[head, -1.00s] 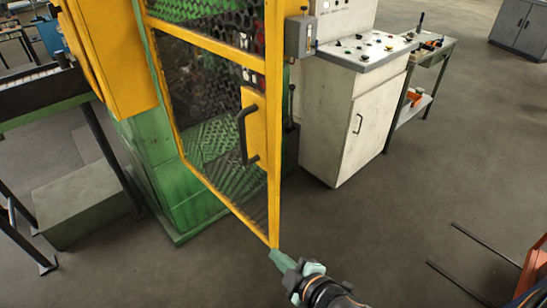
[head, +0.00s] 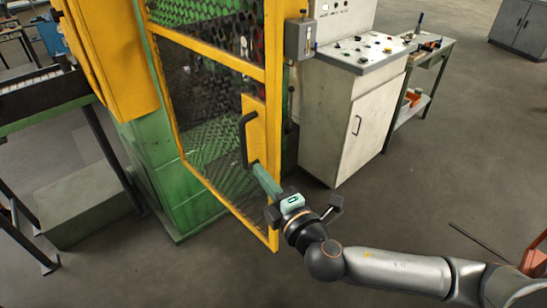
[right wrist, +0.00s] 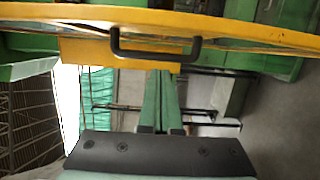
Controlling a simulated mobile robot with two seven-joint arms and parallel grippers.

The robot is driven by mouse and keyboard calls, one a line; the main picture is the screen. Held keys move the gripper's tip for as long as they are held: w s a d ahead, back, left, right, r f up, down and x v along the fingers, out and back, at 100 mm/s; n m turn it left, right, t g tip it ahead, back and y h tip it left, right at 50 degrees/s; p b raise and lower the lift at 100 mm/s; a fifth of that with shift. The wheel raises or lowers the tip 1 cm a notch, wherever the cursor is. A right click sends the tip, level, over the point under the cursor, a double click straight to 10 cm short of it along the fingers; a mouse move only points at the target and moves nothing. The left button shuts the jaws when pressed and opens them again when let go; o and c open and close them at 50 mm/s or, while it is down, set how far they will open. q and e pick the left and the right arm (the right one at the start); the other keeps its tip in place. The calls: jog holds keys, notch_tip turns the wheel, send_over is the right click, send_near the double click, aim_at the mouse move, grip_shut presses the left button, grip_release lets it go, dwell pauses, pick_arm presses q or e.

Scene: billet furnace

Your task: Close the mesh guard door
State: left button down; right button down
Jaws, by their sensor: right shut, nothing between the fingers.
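The mesh guard door (head: 272,120) has a yellow frame with dark mesh. It stands swung out from the green machine, its free edge toward me. A black bar handle (head: 243,137) is fixed to a yellow plate on the door; the handle also shows in the right wrist view (right wrist: 155,56). My right gripper (head: 256,167) is shut and empty, its green fingers near the lower end of the handle and plate. In the right wrist view its fingertips (right wrist: 160,76) point at the plate; I cannot tell whether they touch it. My left gripper is not in view.
The green press frame (head: 160,165) stands behind the door. A grey latch box (head: 299,38) sits beside the door's upper edge. A white control cabinet (head: 340,120) and a small bench (head: 425,60) stand right. The floor in front is clear.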

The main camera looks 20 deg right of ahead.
aim_at(274, 162)
jog(key=shift+w+d+p, duration=0.35)
jog(key=shift+w+d, duration=1.15)
jog(key=shift+d, duration=0.25)
